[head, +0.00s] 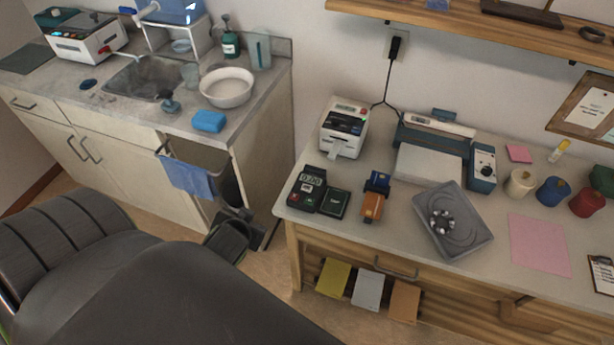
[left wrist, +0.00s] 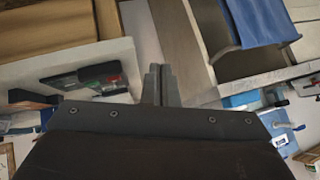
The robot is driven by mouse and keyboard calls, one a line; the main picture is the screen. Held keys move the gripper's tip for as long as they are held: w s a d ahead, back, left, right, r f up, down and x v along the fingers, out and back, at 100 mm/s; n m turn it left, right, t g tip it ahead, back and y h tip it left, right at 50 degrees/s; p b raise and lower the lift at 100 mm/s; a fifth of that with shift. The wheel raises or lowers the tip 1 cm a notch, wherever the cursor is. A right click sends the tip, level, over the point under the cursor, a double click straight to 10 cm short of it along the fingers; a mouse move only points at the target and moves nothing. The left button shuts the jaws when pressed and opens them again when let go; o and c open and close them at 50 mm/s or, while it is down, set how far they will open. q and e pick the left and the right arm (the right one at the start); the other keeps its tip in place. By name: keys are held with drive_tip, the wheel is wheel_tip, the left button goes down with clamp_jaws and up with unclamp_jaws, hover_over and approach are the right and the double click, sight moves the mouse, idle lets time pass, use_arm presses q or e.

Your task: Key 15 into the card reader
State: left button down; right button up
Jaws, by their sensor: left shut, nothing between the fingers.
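The card reader (head: 306,190) is a dark handheld unit with a keypad and a pale display that seems to read 0.00. It lies near the left front corner of the right-hand counter, beside a dark green-black pad (head: 333,203). My left gripper (head: 247,214) is in front of the gap between the counters, left of the card reader and apart from it. In the left wrist view its fingers (left wrist: 162,84) are together and empty. The single keys are too small to read. My right gripper is in neither view.
An orange and blue tool (head: 375,197), a label printer (head: 344,127) and a grey tray (head: 452,220) stand right of the reader. Drawer fronts are below.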

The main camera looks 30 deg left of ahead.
use_arm(q)
drive_tip(key=w+a+r+m+t+y, duration=0.1)
drive_tip(key=w+a+r+t+y, duration=0.1)
drive_tip(key=w+r+t, duration=0.75)
drive_tip(key=w+d+r+m+t+h, duration=0.2)
drive_tip(key=w+d+r+m+h, duration=0.15)
drive_tip(key=r, duration=0.25)
drive_tip(key=w+d+r+m+t+h, duration=0.2)
drive_tip(key=w+r+m+h, duration=0.2)
drive_tip(key=r+m+h, duration=0.15)
drive_tip(key=w+d+f+m+g+h, duration=0.3)
drive_tip(key=d+f+m+g+h, duration=0.1)
drive_tip(key=d+m+g+h, duration=0.3)
drive_tip(key=a+f+m+g+y, duration=0.1)
drive_tip(key=a+f+g+y, duration=0.2)
drive_tip(key=a+f+g, duration=0.4)
wheel_tip(320, 180, down, 3)
drive_tip(key=shift+s+a+r+m+p, duration=0.1)
drive_tip(key=shift+s+a+m+p, duration=0.1)
drive_tip(key=shift+s+m+p, duration=0.2)
